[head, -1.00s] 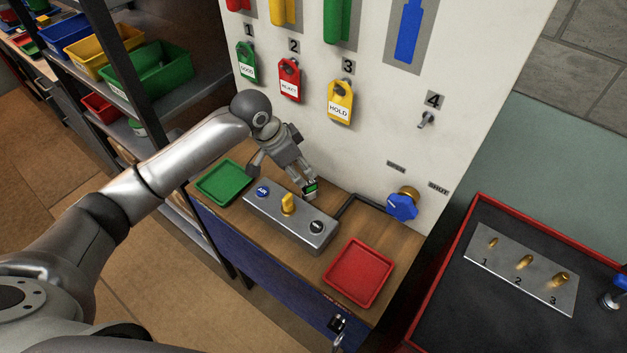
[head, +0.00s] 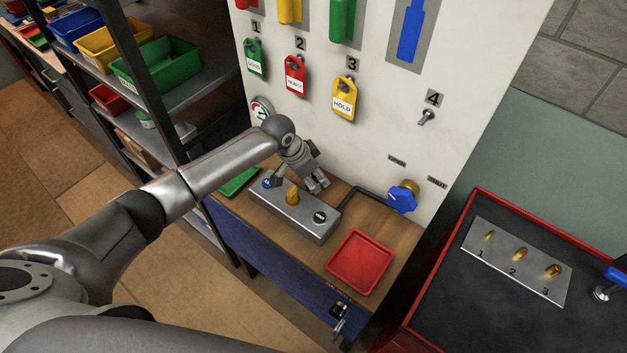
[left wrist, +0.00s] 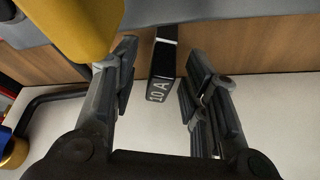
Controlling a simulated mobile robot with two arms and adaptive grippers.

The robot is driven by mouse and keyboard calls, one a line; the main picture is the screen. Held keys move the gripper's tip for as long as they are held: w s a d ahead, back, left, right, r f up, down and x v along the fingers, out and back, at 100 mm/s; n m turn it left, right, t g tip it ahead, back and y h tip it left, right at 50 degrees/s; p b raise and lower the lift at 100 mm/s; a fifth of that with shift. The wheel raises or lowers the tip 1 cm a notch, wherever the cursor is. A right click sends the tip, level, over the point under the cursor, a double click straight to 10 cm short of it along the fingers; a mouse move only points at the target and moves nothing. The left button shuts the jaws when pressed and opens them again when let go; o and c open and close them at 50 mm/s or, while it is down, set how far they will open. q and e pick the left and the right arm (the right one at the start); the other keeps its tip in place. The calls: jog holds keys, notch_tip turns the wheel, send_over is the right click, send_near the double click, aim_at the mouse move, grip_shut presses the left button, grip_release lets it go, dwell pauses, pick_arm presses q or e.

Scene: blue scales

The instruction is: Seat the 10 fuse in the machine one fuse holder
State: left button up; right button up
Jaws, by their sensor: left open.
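The fuse (left wrist: 163,72) is a small black block marked "10 A" in the left wrist view. It stands between the spread fingers of my left gripper (left wrist: 162,58), with a gap on each side. Its far end reaches toward the grey control box (left wrist: 215,12); how deep it sits in a holder cannot be told. In the head view my left gripper (head: 316,186) is at the back edge of the control box (head: 285,212), and hides the fuse. My right gripper is not in view.
A yellow knob (head: 292,195) stands on the box, close to the gripper. A red tray (head: 360,263) and a green tray (head: 240,180) flank it. A blue valve handle (head: 401,199) and a white panel (head: 380,140) with hanging tags are behind.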

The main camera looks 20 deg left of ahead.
pick_arm(q)
grip_shut()
